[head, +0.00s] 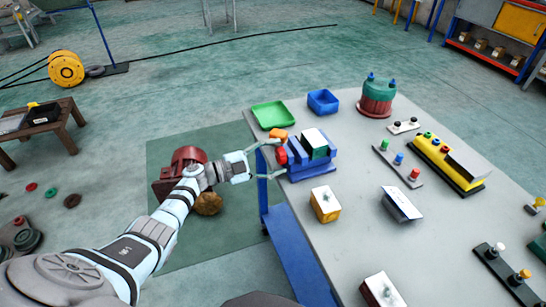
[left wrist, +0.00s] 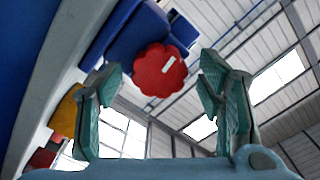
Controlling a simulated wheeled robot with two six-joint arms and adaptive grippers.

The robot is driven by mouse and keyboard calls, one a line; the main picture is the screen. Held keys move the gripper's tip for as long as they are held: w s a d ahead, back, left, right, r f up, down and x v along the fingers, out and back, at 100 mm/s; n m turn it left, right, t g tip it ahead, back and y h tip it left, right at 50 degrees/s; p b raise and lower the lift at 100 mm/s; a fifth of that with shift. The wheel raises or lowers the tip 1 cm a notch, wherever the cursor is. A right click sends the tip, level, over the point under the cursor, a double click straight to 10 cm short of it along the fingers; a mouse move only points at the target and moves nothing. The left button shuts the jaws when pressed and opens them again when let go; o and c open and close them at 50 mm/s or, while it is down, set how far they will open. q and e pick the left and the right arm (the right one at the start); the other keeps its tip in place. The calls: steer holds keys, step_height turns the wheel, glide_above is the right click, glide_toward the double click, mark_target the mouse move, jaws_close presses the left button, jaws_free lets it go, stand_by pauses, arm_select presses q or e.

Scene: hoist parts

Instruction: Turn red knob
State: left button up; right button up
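The red knob (head: 281,156) sits on the left end of a blue vise-like block (head: 300,160) at the table's left edge. In the left wrist view the red knob (left wrist: 160,70) has a scalloped rim and a short white mark, and the blue body (left wrist: 110,35) lies behind it. My left gripper (head: 268,160) is open, with its fingers pointing at the knob. In the left wrist view the two teal fingers (left wrist: 165,95) stand apart on either side of the knob, with visible gaps and no contact that I can see. My right gripper is not in view.
The grey table (head: 350,245) also holds a green tray (head: 270,114), a blue bin (head: 323,102), a green and red drum (head: 377,96) and a yellow block (head: 325,204). An orange piece (head: 279,134) lies close behind the knob.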

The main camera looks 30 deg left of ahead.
arm_select(q)
steer(key=v, duration=1.2)
